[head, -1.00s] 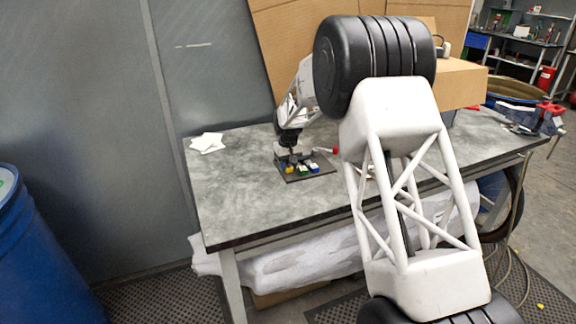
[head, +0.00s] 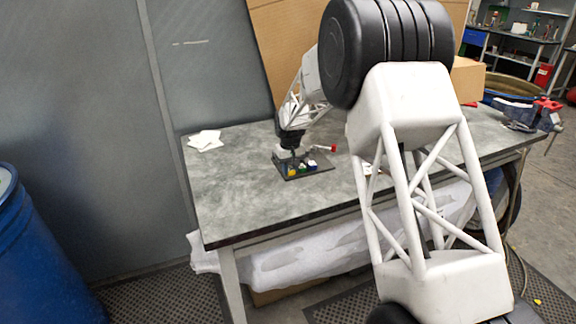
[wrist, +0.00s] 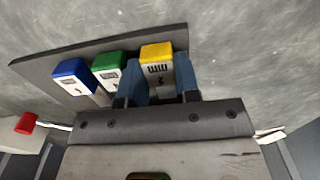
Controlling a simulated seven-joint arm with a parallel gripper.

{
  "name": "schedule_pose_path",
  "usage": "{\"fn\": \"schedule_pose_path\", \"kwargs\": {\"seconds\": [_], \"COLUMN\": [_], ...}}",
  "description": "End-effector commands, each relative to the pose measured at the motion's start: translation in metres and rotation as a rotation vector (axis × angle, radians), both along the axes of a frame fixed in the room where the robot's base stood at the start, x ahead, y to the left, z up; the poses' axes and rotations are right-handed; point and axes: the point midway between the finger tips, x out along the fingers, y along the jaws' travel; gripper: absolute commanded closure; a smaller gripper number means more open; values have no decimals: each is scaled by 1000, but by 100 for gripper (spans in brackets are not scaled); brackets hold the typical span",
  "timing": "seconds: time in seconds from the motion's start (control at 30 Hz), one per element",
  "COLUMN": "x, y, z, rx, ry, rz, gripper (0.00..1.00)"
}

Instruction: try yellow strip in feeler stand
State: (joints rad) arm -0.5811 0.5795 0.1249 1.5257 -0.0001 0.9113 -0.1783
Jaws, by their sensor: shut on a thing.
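The yellow strip (wrist: 157,52) has a yellow cap over a pale body with dark marks. It stands between the two blue fingers of my gripper (wrist: 160,82), which is shut on it. The yellow cap also shows small in the head view (head: 291,173), below my gripper (head: 290,152). The stand is a dark flat plate (wrist: 45,69) on the table. A green-capped strip (wrist: 109,61) and a blue-capped strip (wrist: 73,69) stand on it to the left of my gripper in the wrist view. The yellow strip's lower end is hidden, so whether it is seated cannot be told.
A red-ended tool (wrist: 27,123) lies beside the stand, also visible in the head view (head: 332,148). White sheets (head: 205,140) lie at the table's back left. Cardboard (head: 285,50) stands behind. The table's front left (head: 235,205) is clear.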

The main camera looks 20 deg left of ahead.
Motion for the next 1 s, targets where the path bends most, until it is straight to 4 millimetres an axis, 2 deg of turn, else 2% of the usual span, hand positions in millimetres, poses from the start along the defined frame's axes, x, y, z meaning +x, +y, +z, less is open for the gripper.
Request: {"fn": "schedule_pose_path", "kwargs": {"seconds": [0.3,0.33,0.4,0.77,1.0], "x": [0,0,0,0,0], "y": [-1,-1,-1,-1,0], "z": [1,1,1,3,22], "rx": [1,1,0,0,1], "ry": [-1,-1,0,0,-1], "rz": [-1,-1,-1,0,0], "gripper": [100,66,60,60,60]}}
